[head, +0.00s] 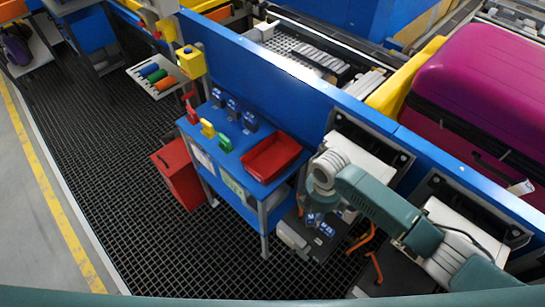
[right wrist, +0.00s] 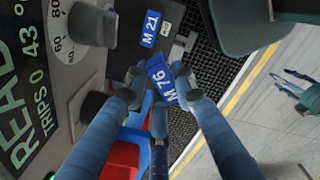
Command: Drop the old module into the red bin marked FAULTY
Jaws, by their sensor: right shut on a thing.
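My right gripper (head: 312,208) is shut on a blue module marked M 76 (right wrist: 160,80), which shows between the fingers in the right wrist view. In the head view the gripper is over the dark equipment to the right of the blue table, with its fingers small and partly hidden by my arm. A red bin (head: 180,176) stands on the floor at the left end of the table, left of the gripper and apart from it. No FAULTY marking is readable. A shallow red tray (head: 271,157) lies on the table.
The blue table (head: 258,187) also carries several blue modules (head: 233,107) and yellow, green and red items. A dark unit has a blue M 21 label (right wrist: 150,28). A readout panel (right wrist: 25,85) is at left in the wrist view. Grated floor (head: 120,190) lies open at left.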

